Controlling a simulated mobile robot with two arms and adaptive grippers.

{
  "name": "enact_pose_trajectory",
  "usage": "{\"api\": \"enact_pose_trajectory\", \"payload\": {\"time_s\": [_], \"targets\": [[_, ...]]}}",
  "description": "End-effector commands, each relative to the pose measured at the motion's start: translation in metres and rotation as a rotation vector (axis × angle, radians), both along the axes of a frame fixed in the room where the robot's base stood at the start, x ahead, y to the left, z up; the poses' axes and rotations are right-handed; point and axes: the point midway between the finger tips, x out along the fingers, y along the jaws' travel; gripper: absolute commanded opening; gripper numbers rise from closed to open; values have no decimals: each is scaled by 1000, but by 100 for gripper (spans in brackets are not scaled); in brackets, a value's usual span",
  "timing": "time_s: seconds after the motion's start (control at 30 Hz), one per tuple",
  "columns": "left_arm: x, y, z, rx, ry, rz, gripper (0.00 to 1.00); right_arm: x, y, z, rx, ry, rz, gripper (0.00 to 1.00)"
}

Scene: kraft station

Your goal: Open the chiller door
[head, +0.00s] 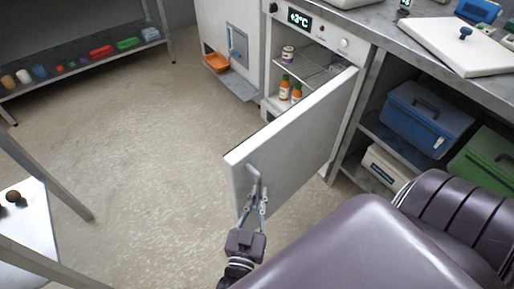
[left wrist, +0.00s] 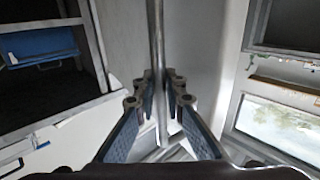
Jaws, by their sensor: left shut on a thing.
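The chiller (head: 275,55) stands under the counter, with a +3°C display on its front. Its door (head: 300,135) stands wide open, swung out toward me. Bottles (head: 290,90) and a small jar (head: 288,53) show on the shelves inside. My left gripper (head: 258,205) is at the door handle (head: 253,180), near the door's free edge. In the left wrist view the handle bar (left wrist: 157,60) runs between the fingers of my left gripper (left wrist: 160,85), which is shut on it. My right gripper is not in view.
A blue box (head: 425,115) and a green box (head: 485,160) sit on shelves right of the chiller. An orange tray (head: 216,62) is at the cabinet on its left. The floor (head: 150,150) left of the door is clear. A white-topped table (head: 30,225) stands at the left edge.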

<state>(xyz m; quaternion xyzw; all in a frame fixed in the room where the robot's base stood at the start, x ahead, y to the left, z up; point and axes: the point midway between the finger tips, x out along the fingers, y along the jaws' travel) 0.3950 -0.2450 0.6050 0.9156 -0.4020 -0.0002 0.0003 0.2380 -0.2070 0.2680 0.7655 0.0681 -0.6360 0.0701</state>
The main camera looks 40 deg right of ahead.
Motion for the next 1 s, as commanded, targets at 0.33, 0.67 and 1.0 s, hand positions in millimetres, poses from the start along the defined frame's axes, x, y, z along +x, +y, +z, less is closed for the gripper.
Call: {"api": "enact_pose_trajectory", "payload": {"time_s": [0.33, 0.67, 1.0], "targets": [[0, -1, 1, -1, 0, -1, 28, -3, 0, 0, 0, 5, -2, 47], [-7, 7, 0, -1, 1, 0, 28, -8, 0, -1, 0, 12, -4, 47], [-54, 57, -1, 0, 1, -2, 28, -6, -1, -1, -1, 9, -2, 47]]}}
